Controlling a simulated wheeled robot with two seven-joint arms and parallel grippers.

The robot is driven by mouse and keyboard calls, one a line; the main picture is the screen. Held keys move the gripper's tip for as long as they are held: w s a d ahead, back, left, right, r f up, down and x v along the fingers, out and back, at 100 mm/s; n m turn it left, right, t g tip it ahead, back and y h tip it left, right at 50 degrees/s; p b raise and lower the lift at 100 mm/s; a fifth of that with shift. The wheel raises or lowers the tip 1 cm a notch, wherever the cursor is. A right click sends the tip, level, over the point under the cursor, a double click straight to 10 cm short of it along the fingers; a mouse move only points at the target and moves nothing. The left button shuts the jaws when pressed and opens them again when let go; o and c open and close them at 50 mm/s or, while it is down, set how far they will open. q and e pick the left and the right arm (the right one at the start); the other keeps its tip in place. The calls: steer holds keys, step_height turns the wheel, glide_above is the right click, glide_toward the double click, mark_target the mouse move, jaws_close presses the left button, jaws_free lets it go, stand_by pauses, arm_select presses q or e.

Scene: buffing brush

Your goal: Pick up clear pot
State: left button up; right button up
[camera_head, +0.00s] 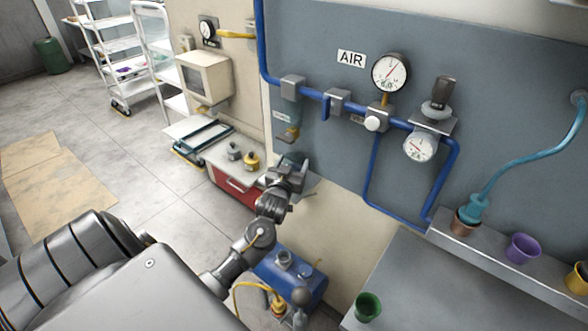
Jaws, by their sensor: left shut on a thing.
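My left gripper (291,172) is at the end of the arm that comes in from the lower left. It is in front of the grey wall panel, above the blue tank. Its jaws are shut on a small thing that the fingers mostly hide. I cannot make out whether this is the clear pot, and I see no clear pot standing elsewhere. A green pot (368,306) stands on the grey bench at the lower right. A copper-brown pot (464,222), a purple pot (522,249) and a yellow pot (578,279) stand along the ledge. My right gripper is not in view.
Blue pipes (372,178) with gauges run along the wall panel (500,60). A blue tank (290,275) stands below my gripper. A red-fronted cabinet (238,188) holds small weights. The bench top (440,300) is mostly clear.

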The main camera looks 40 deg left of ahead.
arm_select(q)
steer(key=shift+c, duration=0.8)
steer(key=shift+s+r+b, duration=0.25)
steer(key=shift+r+b, duration=0.1)
steer(key=shift+b, duration=0.2)
step_height(320, 180, up, 6)
steer(key=shift+f+b, duration=0.1)
steer(key=shift+b, duration=0.45)
steer(key=s+b, duration=0.2)
steer(key=s, duration=0.6)
steer(key=s+b, duration=0.2)
steer(key=s, duration=0.6)
steer(key=shift+s+d, duration=0.2)
steer(key=shift+s, duration=0.05)
steer(key=shift+s+r+p, duration=0.15)
steer(key=shift+s+p, duration=0.55)
steer(key=shift+s, duration=0.1)
steer(key=shift+s+r+p, duration=0.15)
steer(key=shift+s+p, duration=0.55)
steer(key=shift+s, duration=0.05)
